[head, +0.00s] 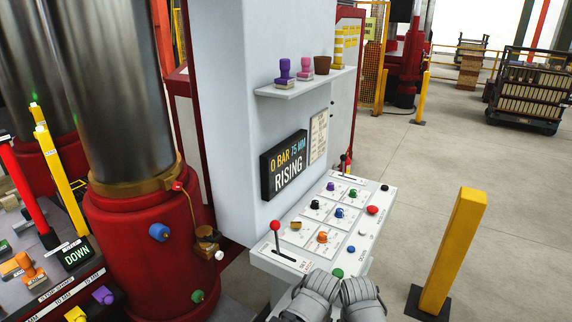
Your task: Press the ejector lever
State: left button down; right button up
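A sloped white control panel (262,258) juts from the press cabinet. A lever with a red ball knob (276,226) stands upright at its near left corner, in a slotted plate with small unreadable lettering. A second lever (345,167), with a dark and red handle, stands at the panel's far end. I cannot tell from the lettering which one is the ejector lever. My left gripper (311,298) and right gripper (361,298) show as grey rounded shapes side by side at the panel's near edge, apart from both levers. Their fingers cannot be made out.
The panel carries several coloured knobs and a red mushroom button (372,210). A display (285,165) above reads "0 BAR 75 MM RISING". A shelf (304,83) holds stamps and a brown cup. A yellow post (453,252) stands right. A red press cylinder base (128,235) stands left.

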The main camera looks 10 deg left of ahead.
aim_at(343, 157)
jog(key=l+u, duration=0.45)
jog(key=l, duration=0.15)
jog(key=l+u, duration=0.45)
jog(key=l, duration=0.2)
jog(key=i+l, duration=0.2)
jog(key=l, duration=0.15)
jog(key=i+l, duration=0.45)
jog(key=l, duration=0.25)
